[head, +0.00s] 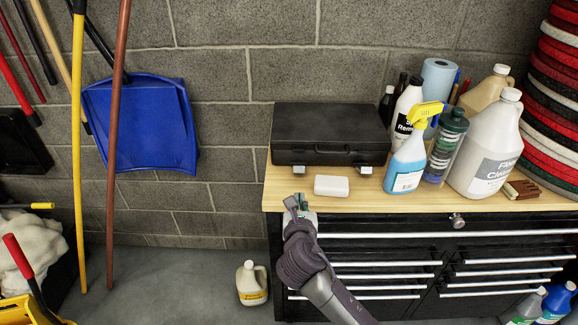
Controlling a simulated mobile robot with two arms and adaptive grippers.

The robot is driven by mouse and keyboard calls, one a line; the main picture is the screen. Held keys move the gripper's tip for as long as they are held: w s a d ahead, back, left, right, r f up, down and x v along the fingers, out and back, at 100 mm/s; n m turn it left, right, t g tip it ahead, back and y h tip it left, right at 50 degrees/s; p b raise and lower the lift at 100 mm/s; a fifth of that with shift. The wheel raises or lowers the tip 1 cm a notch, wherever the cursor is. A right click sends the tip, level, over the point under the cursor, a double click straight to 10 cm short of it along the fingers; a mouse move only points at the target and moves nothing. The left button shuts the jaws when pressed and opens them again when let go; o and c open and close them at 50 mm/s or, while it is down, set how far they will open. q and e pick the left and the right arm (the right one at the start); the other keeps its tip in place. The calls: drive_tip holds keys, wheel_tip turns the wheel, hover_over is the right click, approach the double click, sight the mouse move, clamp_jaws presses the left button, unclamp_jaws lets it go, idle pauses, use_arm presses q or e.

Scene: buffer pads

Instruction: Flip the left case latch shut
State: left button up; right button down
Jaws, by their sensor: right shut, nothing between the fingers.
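A closed black case (330,128) lies flat on the wooden top of a tool cabinet, against the block wall. Its left latch (299,169) is a small pale tab that shows low on the front edge and seems to hang down from it. A matching right latch (365,170) shows farther right. My right gripper (297,203) is shut and empty at the front edge of the worktop, just below the left latch in the picture and apart from it. My left gripper is not in view.
A white block (331,186) lies just in front of the case, right of my gripper. A blue spray bottle (405,165) and several other bottles crowd the worktop (290,190) right of the case. A jug (251,284) stands on the floor.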

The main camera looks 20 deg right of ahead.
sight(299, 190)
drive_tip(key=shift+s+d, duration=0.1)
drive_tip(key=shift+s, duration=0.05)
drive_tip(key=x, duration=1)
drive_tip(key=shift+w+r+p, duration=0.1)
drive_tip(key=shift+w+p, duration=0.15)
drive_tip(key=shift+p, duration=0.05)
